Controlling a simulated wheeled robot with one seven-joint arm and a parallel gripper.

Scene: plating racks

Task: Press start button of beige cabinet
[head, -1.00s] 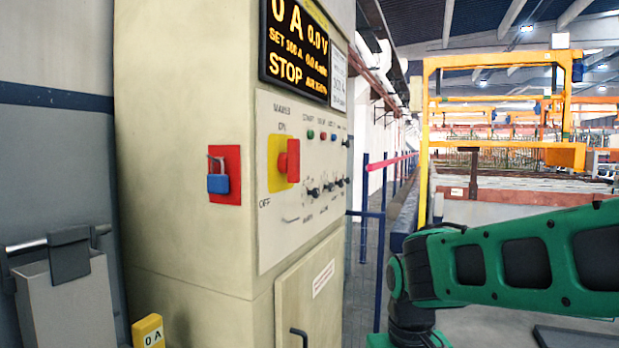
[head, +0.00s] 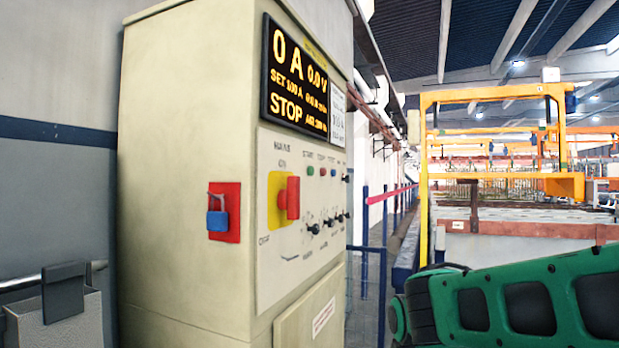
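The beige cabinet (head: 180,130) stands left of centre, its control panel facing right. A green start button (head: 310,171) sits near the panel's top, under a small label that seems to read START. A display (head: 296,78) above reads 0 A, 0.0 V and STOP. A red handle on a yellow plate (head: 275,212) is left of the buttons, near the ON mark. My green arm shows at the lower right, apart from the cabinet. My gripper is out of view.
A blue padlock (head: 217,221) hangs on a red plate on the cabinet's side. A grey bin (head: 60,322) stands at lower left. Blue posts and a railing (head: 383,245) are right of the cabinet. A yellow gantry (head: 425,165) stands farther back.

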